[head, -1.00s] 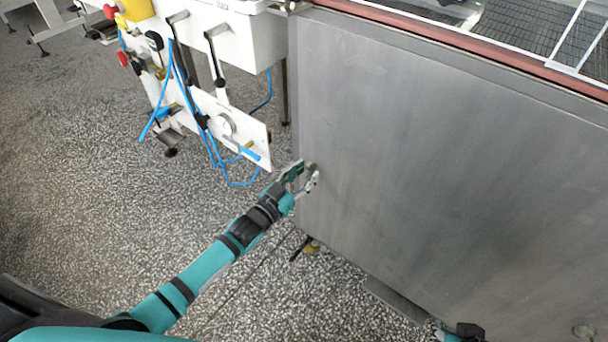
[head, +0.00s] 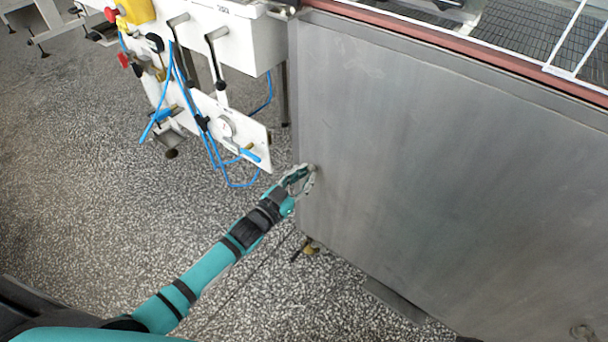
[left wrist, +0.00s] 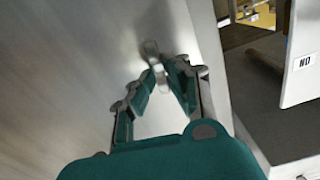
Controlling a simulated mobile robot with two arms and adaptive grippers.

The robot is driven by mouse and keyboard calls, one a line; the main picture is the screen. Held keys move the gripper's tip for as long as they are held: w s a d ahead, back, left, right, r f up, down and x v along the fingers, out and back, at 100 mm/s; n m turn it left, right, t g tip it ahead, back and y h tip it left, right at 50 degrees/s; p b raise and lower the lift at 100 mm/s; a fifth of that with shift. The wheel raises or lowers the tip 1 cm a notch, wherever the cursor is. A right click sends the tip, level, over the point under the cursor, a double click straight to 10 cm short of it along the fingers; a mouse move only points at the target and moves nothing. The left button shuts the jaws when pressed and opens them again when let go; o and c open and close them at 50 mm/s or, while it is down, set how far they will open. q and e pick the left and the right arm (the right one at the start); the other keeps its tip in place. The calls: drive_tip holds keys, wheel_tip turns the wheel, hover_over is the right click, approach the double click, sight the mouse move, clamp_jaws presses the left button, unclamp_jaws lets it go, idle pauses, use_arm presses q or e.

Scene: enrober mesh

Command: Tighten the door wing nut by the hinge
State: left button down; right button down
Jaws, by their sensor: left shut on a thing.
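The grey metal door (head: 440,170) fills the right of the head view. The wing nut (head: 314,168) is a small metal piece near the door's left edge, mostly covered by the fingers in the head view. My left gripper (head: 308,172) is at the door face, with its fingertips shut on the wing nut. In the left wrist view, the wing nut (left wrist: 151,50) stands out from the door at the tips of the left gripper's fingers (left wrist: 162,70). The hinge cannot be made out. My right gripper is not in view.
A white panel (head: 245,125) with blue hoses, levers and a gauge stands left of the door. A reddish edge (head: 480,50) and wire mesh (head: 510,35) lie above the door. The speckled floor (head: 90,180) is open at the left.

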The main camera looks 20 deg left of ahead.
use_arm(q)
drive_tip(key=shift+r+m, duration=0.1)
drive_tip(key=shift+m, duration=0.3)
drive_tip(key=m+p, duration=0.1)
drive_tip(key=m, duration=0.2)
drive_tip(key=shift+d+m, duration=0.1)
drive_tip(key=shift+m, duration=0.2)
drive_tip(key=shift+s+d+f+m+b, duration=0.1)
drive_tip(key=shift+f+m, duration=0.05)
drive_tip(key=shift+m, duration=1.85)
drive_tip(key=shift+d+f+m+b, duration=0.1)
drive_tip(key=shift+f+m+b, duration=0.1)
drive_tip(key=shift+m, duration=1.8)
drive_tip(key=shift+s+f+m+b, duration=0.1)
drive_tip(key=shift+f+m, duration=0.05)
drive_tip(key=shift+m, duration=1.85)
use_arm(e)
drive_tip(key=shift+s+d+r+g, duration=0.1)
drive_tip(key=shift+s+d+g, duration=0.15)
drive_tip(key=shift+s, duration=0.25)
use_arm(q)
drive_tip(key=c, duration=1.4)
unclamp_jaws()
drive_tip(key=shift+w, duration=0.1)
drive_tip(key=shift+o, duration=0.2)
drive_tip(key=v, duration=1.2)
